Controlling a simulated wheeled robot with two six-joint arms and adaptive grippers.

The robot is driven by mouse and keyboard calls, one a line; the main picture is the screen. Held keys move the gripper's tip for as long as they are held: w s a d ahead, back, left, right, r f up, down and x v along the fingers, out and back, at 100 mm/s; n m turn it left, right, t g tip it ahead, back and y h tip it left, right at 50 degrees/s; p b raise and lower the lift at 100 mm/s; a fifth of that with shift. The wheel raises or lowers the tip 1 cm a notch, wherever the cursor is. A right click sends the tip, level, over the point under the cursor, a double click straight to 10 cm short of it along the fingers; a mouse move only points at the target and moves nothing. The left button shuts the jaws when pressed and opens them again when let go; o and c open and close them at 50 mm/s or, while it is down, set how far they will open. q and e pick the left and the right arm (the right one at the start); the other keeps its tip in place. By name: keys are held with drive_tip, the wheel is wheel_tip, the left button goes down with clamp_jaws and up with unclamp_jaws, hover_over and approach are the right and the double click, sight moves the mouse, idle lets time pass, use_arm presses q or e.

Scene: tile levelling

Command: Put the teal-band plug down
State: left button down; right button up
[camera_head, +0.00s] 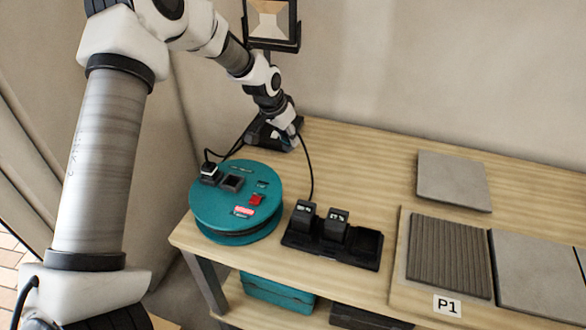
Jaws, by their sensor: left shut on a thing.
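My left gripper (288,136) is over the back of the bench, beside the foot of the work lamp. It is small and dark in the view, and a bluish-teal bit shows at its fingertips, likely the teal-band plug, mostly hidden by the fingers. A teal cable reel (213,216) stands at the bench's left end, with one plug (209,173) in its top and a dark square socket beside it. A black holder (298,243) to its right has two black plugs (304,209) (336,222) upright; its right place looks empty. My right gripper is out of view.
A work lamp (271,20) stands behind the gripper. Black cables run from there to the reel and the holder. Grey tiles (454,181) and a ribbed piece (447,258) lie on the right, by a P1 label (447,305). Bare wood lies between lamp and tiles.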

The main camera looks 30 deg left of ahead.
use_arm(q)
drive_tip(key=f, duration=0.8)
drive_tip(key=shift+w+a, duration=0.1)
drive_tip(key=shift+a, duration=0.2)
drive_tip(key=shift+f+b, duration=0.2)
drive_tip(key=shift+b, duration=0.1)
drive_tip(key=c, duration=0.9)
unclamp_jaws()
drive_tip(key=shift+r, duration=0.1)
drive_tip(key=shift+o, duration=0.2)
drive_tip(key=shift+r, duration=0.15)
drive_tip(key=p+v, duration=0.1)
drive_tip(key=v, duration=1.1)
drive_tip(key=shift+p, duration=0.3)
